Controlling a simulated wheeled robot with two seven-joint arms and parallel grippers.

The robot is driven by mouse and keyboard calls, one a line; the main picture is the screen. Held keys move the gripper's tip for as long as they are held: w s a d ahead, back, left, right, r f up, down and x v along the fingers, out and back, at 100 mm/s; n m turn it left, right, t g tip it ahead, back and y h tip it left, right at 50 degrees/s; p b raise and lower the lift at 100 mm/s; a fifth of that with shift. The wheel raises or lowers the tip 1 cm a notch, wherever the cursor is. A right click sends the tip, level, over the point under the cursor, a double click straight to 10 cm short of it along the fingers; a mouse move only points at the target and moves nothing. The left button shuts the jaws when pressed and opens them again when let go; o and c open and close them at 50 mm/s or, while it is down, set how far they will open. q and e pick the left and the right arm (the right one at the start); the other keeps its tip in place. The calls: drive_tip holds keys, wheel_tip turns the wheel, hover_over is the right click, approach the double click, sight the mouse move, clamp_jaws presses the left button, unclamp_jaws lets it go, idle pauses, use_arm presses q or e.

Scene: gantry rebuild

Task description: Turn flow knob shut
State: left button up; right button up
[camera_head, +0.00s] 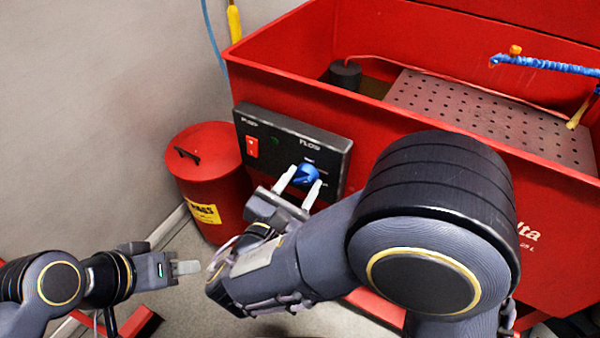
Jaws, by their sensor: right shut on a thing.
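The blue flow knob (306,174) is on the right part of the black control panel (274,133), under the label FLOW. My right gripper (301,183) is at the panel with one pale finger on each side of the knob, shut on it. My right forearm and wrist cover the area below and right of the panel. The knob's exact pointer position is too small to tell. My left gripper (186,267) is at the lower left, away from the panel. Its pale fingers appear close together, and no object shows between them.
A red switch (252,147) sits on the panel's left. The red washer tub (290,82) holds a perforated plate (480,110) and a black cylinder (345,74). A red rag can (207,175) stands left of the panel. Grey floor is free between the can and my arms.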

drive_tip(key=n+p, duration=0.2)
drive_tip(key=p, duration=0.1)
drive_tip(key=n+p, duration=0.3)
drive_tip(key=p, duration=0.1)
drive_tip(key=n+p, duration=0.2)
drive_tip(key=p, duration=0.2)
drive_tip(key=shift+a+r+g, duration=0.1)
drive_tip(key=shift+r+g, duration=0.2)
drive_tip(key=shift+g, duration=0.1)
drive_tip(key=shift+f+n+p, duration=0.25)
drive_tip(key=shift+n+p, duration=0.9)
drive_tip(key=shift+n, duration=0.05)
drive_tip(key=o, duration=1)
drive_tip(key=shift+a, duration=0.1)
